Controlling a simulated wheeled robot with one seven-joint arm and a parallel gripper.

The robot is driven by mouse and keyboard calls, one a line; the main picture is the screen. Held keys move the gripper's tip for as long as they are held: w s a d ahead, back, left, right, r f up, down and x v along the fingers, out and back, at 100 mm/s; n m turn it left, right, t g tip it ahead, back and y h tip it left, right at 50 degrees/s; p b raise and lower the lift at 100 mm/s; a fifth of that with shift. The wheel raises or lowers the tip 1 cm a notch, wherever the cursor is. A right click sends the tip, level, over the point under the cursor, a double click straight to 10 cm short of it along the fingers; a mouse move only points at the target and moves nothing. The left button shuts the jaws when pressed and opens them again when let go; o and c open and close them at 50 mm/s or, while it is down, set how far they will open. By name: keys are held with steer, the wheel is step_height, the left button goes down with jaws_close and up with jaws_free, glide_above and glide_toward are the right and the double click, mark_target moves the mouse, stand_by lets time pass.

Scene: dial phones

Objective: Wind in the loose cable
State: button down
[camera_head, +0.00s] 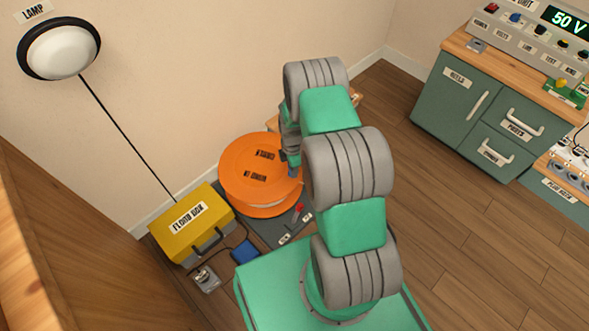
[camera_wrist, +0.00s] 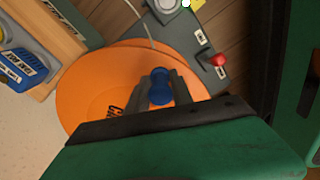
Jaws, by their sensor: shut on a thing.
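The orange cable drum (camera_head: 250,165) lies flat on a grey base plate at the foot of the wall. Pale cable (camera_head: 268,208) shows wound between its flanges. In the wrist view a thin pale cable (camera_wrist: 149,35) runs away from the drum (camera_wrist: 85,90). A blue knob (camera_wrist: 160,92) stands on the drum's top face near the rim. My gripper (camera_wrist: 160,88) is shut on this knob, one finger on each side. In the head view my gripper (camera_head: 292,162) is at the drum's right side, partly hidden by my arm.
A red-handled lever (camera_head: 299,209) stands on the base plate; it also shows in the wrist view (camera_wrist: 217,60). A yellow flood box (camera_head: 190,222) and a blue block (camera_head: 244,251) are at left. A lamp (camera_head: 60,50) hangs above. Green cabinets stand right; the floor between is clear.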

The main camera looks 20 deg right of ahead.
steer(key=shift+w+a, duration=0.1)
steer(key=shift+w, duration=0.15)
steer(key=c, duration=1.4)
jaws_free()
steer(key=shift+o, duration=0.6)
steer(key=shift+s, duration=0.1)
step_height(320, 180, up, 8)
steer(key=p, duration=0.3)
steer(key=shift+f, duration=0.1)
